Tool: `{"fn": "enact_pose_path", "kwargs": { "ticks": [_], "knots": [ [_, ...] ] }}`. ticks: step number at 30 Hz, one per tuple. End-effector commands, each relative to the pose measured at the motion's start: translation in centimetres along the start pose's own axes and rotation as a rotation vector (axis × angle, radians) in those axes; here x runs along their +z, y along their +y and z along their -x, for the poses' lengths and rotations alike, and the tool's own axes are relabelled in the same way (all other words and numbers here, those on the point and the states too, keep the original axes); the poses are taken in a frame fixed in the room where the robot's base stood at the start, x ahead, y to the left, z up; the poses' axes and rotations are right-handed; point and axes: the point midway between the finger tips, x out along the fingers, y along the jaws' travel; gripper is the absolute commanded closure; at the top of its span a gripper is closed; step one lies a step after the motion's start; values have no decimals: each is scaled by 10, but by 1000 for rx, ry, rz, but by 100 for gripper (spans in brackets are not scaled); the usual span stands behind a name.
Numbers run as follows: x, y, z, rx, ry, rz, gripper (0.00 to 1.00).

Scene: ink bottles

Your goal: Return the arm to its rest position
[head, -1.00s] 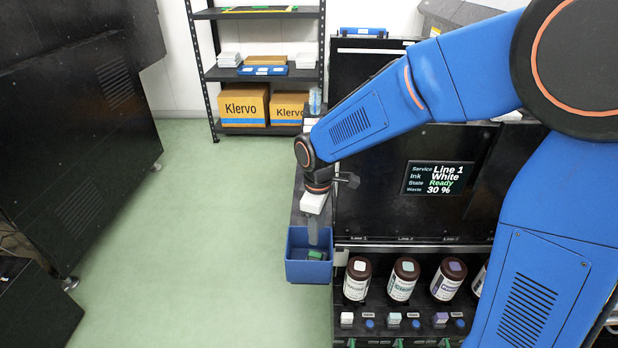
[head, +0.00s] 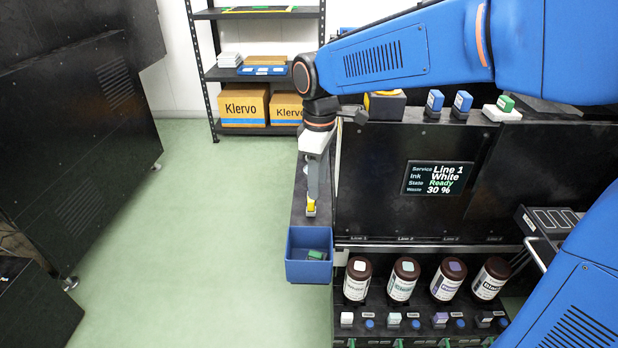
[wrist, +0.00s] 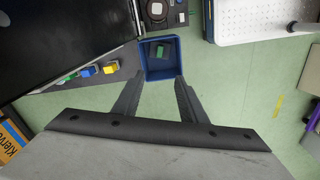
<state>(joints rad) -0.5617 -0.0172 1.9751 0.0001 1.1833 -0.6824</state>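My gripper (head: 314,194) points down over the narrow ledge at the left of the machine, above and behind the blue bin (head: 308,272). In the wrist view its two fingers (wrist: 159,80) are spread apart with nothing between them. The bin (wrist: 142,62) shows past the fingertips, with a green piece (wrist: 161,50) lying in it; the green piece also shows in the head view (head: 317,255). My arm is raised, with its upper links running across the top right of the head view.
A yellow cap (wrist: 111,67) stands on the ledge, close to my fingers in the head view (head: 311,208). Blue (wrist: 88,71) and green (wrist: 70,77) pieces stand beside it. Brown ink bottles (head: 404,280) line the machine's front. Open green floor (head: 200,230) lies left.

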Motion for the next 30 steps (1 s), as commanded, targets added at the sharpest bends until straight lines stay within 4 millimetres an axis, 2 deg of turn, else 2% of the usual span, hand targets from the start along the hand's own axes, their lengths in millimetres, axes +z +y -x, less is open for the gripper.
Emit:
{"fn": "enact_pose_path", "kwargs": {
  "ticks": [11,14,17,23,30],
  "knots": [
    [1,0,6,0,0,-2,62],
    [9,0,8,5,7,-24,62],
    [29,1,13,18,22,-81,62],
    [88,-3,25,57,71,-264,62],
    [161,-19,29,106,136,-506,62]
  ]
}}
